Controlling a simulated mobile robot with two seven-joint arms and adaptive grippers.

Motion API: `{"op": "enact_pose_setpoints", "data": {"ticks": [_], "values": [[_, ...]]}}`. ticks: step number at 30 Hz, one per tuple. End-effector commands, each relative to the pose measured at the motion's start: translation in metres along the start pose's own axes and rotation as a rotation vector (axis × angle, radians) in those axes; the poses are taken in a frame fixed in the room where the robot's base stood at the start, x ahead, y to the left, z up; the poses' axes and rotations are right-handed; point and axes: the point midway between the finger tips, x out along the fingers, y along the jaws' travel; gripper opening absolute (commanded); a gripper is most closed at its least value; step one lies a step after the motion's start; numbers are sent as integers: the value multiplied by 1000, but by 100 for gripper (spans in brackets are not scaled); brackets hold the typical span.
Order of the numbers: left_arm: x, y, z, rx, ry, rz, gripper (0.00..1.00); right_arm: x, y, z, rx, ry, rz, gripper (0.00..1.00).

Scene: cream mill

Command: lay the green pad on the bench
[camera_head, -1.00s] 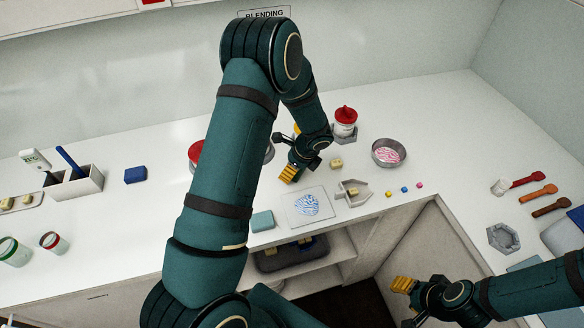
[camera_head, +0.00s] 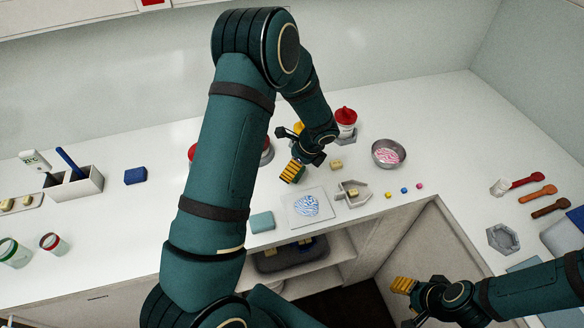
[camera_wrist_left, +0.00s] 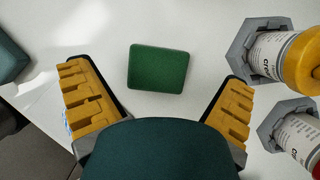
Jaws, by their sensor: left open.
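The green pad (camera_wrist_left: 158,68) is a dark green rounded block lying flat on the white bench (camera_wrist_left: 120,25). In the left wrist view it sits ahead of and between the two yellow fingers of my left gripper (camera_wrist_left: 160,105), touching neither. In the head view I cannot make out the pad; my left arm and hand cover that area. My left gripper (camera_head: 292,172) is open and empty, low over the bench. My right gripper (camera_head: 404,285) is off the bench's front edge at the lower right; its finger gap is not clear.
Two bottles, one yellow-capped (camera_wrist_left: 300,60), stand in grey hexagonal holders close right of my left gripper. A steel bowl (camera_head: 388,153), a grey scoop (camera_head: 352,193), a patterned card (camera_head: 307,205) and a light teal block (camera_head: 262,222) lie nearby.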

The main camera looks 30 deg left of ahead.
Motion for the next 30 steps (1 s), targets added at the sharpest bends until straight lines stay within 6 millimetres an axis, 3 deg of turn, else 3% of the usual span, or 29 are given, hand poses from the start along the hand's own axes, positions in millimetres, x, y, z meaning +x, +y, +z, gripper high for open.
{"op": "enact_pose_setpoints", "data": {"ticks": [6,12,18,30], "values": [[-48,0,0,0,0,-3,100,-2,-1,0,0,0,0,47],[-78,0,0,0,0,-1,100,-3,-1,0,0,0,-1,47],[-89,0,0,1,-1,0,100,-3,-1,0,0,0,-1,47],[-89,0,0,1,-1,1,100,-3,-1,0,0,0,-1,47]]}}
